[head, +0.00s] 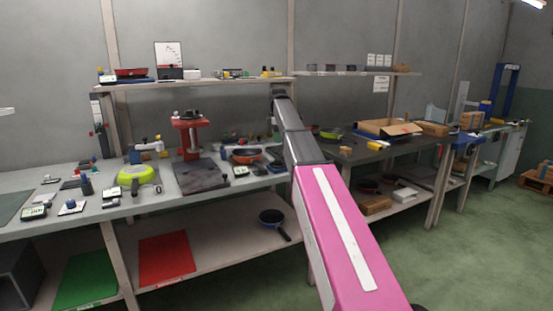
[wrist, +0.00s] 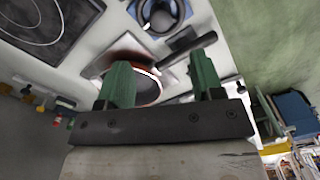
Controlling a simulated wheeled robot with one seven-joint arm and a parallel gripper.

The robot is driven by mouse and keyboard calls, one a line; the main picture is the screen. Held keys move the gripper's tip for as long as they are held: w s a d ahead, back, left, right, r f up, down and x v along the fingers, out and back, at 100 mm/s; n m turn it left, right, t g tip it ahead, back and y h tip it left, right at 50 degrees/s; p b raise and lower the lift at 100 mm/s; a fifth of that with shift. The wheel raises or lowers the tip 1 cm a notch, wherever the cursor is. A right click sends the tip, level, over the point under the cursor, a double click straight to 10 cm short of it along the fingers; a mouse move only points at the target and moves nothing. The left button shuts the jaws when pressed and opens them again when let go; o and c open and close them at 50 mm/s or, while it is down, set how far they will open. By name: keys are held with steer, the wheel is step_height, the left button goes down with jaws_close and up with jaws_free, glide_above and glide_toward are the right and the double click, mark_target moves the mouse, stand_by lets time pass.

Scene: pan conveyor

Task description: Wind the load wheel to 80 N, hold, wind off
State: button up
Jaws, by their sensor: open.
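My gripper (wrist: 162,65) is open, with its two green fingers apart and nothing held between them. In the wrist view an orange-rimmed pan (wrist: 148,90) lies beyond the fingers, partly hidden by the left one, its dark handle (wrist: 188,52) pointing right. In the head view the orange pan (head: 246,155) sits on the bench left of my arm, and my gripper is hidden. No load reading is legible.
The grey bench (head: 205,208) also holds a red stand (head: 188,135), a dark plate (head: 201,176) and a green pan (head: 139,176). A shelf (head: 200,83) runs above it. Green floor is clear at front right.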

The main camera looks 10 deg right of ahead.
mark_target(278, 162)
step_height(278, 162, down, 11)
steer(key=shift+s+r, duration=0.15)
stand_by(0.4)
steer(key=c, duration=0.9)
